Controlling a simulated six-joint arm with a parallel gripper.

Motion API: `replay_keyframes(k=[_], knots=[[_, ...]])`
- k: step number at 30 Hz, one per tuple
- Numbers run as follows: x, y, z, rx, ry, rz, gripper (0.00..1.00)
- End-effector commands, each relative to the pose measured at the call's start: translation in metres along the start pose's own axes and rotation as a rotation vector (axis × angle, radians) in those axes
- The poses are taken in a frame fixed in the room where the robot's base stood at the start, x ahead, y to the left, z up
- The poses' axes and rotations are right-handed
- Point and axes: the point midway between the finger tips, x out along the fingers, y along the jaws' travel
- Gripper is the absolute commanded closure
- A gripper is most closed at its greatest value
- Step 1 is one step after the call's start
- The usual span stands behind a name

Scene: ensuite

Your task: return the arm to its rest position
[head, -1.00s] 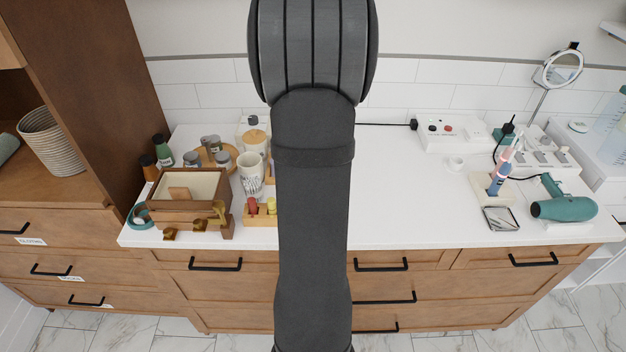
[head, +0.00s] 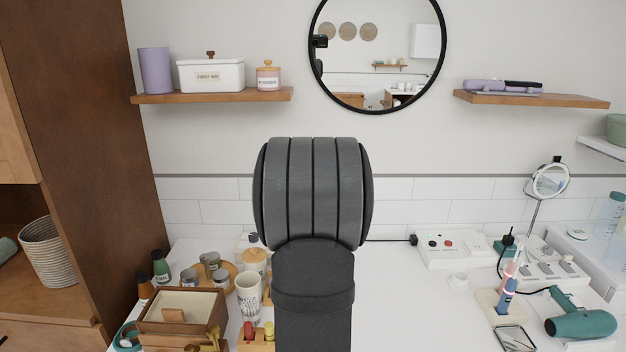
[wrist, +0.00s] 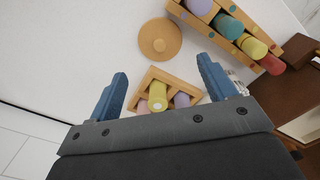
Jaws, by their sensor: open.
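My arm (head: 313,265) stands upright in the middle of the head view and hides part of the counter. My gripper does not show in the head view. In the wrist view my gripper (wrist: 168,88) is open, its two blue fingers spread wide with nothing held between them. Below the fingers, a small wooden holder (wrist: 143,96) with a yellow piece (wrist: 157,97) and purplish pieces sits on the white surface. The fingers appear apart from it, though the height gap is hard to judge.
Left of my arm are a wooden box (head: 182,326), a patterned cup (head: 248,297) and bottles. At right are a hair dryer (head: 582,324) and a toothbrush (head: 508,286). Shelves (head: 212,96) and a round mirror (head: 378,50) are on the wall.

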Motion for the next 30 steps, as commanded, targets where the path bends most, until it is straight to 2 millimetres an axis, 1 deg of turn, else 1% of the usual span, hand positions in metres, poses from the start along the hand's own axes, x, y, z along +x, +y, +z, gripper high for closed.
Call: replay_keyframes(k=[1,6,12,13,15,18,21,24,30], knots=[[0.012,-0.001,0.001,0.000,-0.003,-0.003,0.23],[0.046,-0.001,0.001,0.000,-0.004,-0.004,0.23],[0.085,-0.001,0.001,0.000,-0.004,-0.004,0.23],[0.088,-0.001,0.001,0.000,-0.002,-0.002,0.23],[0.070,0.001,-0.001,0.000,0.004,0.004,0.23],[0.058,0.001,-0.001,0.000,0.003,0.003,0.23],[0.050,0.000,0.000,0.000,0.002,0.002,0.23],[0.047,0.000,0.000,0.000,0.001,0.001,0.23],[0.046,0.000,0.000,0.000,0.000,0.000,0.23]])
